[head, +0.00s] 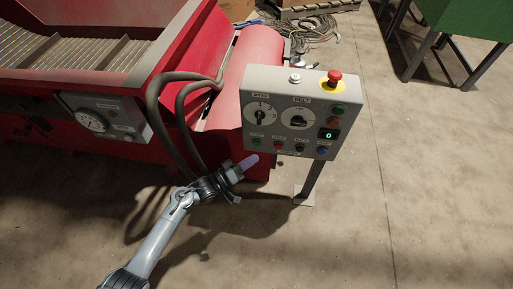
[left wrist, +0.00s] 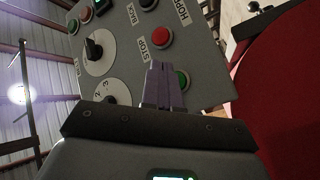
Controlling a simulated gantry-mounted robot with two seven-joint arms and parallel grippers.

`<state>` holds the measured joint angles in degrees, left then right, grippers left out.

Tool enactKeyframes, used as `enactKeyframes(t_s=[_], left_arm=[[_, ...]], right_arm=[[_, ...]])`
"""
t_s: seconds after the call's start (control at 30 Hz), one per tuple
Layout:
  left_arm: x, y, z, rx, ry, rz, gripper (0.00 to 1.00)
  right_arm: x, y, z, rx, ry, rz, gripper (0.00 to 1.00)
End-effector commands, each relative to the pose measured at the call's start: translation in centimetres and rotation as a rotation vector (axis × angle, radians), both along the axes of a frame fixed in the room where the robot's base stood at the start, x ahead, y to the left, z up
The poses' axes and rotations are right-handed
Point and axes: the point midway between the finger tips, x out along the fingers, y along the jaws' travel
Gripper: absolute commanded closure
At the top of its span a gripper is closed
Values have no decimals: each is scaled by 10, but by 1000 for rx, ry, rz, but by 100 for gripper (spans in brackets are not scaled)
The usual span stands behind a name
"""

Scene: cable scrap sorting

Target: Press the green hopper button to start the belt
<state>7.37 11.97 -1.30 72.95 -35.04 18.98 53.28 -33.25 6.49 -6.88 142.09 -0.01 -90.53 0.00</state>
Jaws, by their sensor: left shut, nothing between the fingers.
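The grey control box (head: 280,103) stands on a post. The green hopper button (head: 258,141) is at the left end of its bottom row, beside a red button (head: 278,144). My left gripper (head: 252,159) is shut and empty, its tips just below the green button in the head view. In the left wrist view the purple fingers (left wrist: 160,85) partly cover the green button (left wrist: 183,80), which shows at their right. The red button (left wrist: 162,37) there is labelled STOP. I cannot tell whether the fingertips touch the box. My right gripper is not in view.
A red emergency stop (head: 334,78) sits on top of the box. Dark hoses (head: 168,110) and the red machine (head: 100,85) are at left.

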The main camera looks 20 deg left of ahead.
Motion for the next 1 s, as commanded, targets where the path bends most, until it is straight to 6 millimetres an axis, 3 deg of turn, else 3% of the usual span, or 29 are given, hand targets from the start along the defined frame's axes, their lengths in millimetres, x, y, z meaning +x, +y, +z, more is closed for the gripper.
enactKeyframes(t_s=[0.33,1.0], left_arm=[[24,5,-1,0,1,-1,100],[26,5,0,0,0,0,100]], right_arm=[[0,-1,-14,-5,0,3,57],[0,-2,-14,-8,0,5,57]])
